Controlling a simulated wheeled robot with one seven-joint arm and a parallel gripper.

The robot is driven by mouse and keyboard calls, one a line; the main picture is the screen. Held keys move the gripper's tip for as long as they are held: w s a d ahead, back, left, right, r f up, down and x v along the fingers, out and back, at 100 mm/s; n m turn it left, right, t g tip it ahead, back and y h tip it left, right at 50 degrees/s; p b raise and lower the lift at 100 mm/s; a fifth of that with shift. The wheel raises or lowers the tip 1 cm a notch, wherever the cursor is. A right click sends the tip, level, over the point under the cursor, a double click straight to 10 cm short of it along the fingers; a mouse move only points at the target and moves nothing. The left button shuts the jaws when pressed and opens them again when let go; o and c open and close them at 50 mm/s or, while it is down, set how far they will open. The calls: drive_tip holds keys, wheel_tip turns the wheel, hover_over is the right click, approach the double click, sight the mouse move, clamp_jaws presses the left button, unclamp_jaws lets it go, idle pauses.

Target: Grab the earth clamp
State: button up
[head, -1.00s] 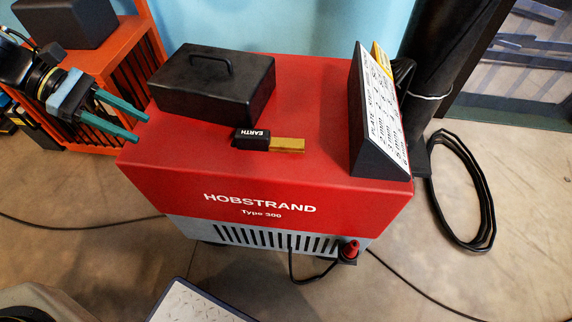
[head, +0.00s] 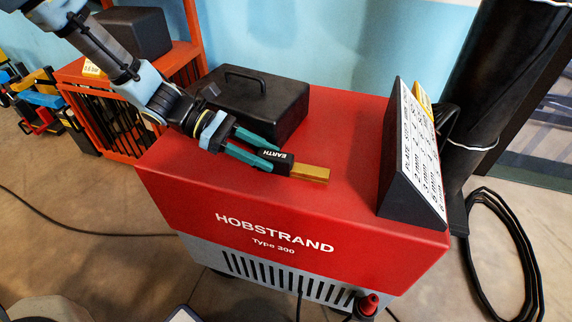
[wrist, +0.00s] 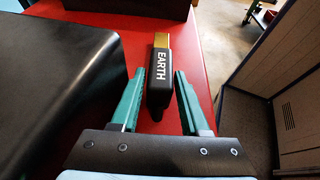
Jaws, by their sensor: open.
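The earth clamp (head: 305,171) lies on the red top of the welder, with a black handle marked EARTH and a brass-coloured end pointing right in the head view. In the wrist view the earth clamp (wrist: 160,77) points away from me, its black handle end between my fingers. My gripper (head: 252,150) is open, with one green finger on each side of the handle. In the wrist view my gripper (wrist: 158,88) shows a gap between each finger and the handle. Whether the fingers touch the welder top cannot be told.
The red HOBSTRAND welder (head: 200,200) carries a black box with a handle (head: 262,98) just behind my gripper. A slanted plate chart (head: 412,160) stands at the right. An orange rack (head: 110,130) is at the left.

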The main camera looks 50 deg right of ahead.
sight(278, 162)
drive_tip(key=x, duration=0.3)
drive_tip(key=shift+s+d, duration=0.1)
drive_tip(key=shift+s, duration=0.15)
clamp_jaws()
idle(0.4)
